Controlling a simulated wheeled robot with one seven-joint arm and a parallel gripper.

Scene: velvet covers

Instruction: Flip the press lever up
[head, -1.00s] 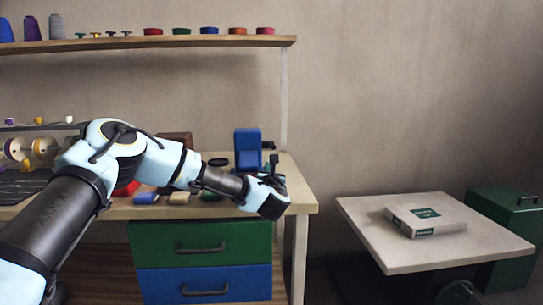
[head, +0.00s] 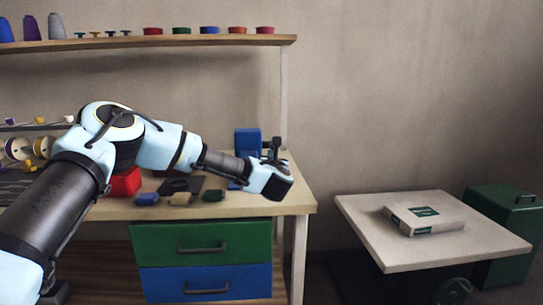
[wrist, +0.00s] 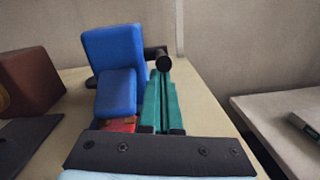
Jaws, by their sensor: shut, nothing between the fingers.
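The blue press (head: 247,148) stands at the right end of the workbench; it is partly hidden by my wrist in the head view. In the wrist view the press (wrist: 113,62) shows as a blue upper block with a smaller blue block in front. Its black lever (wrist: 154,53) sticks out at the right side and ends in a round black knob (wrist: 163,63). My gripper (wrist: 159,76) has green fingers, shut together and empty. The fingertips appear just below the knob in the wrist view; I cannot tell whether they touch it. In the head view my gripper (head: 275,157) is right of the press.
The workbench (head: 298,195) has green and blue drawers below. Small blue, tan and green blocks and a dark mat (head: 180,185) lie left of the press. A brown block (wrist: 30,82) is left in the wrist view.

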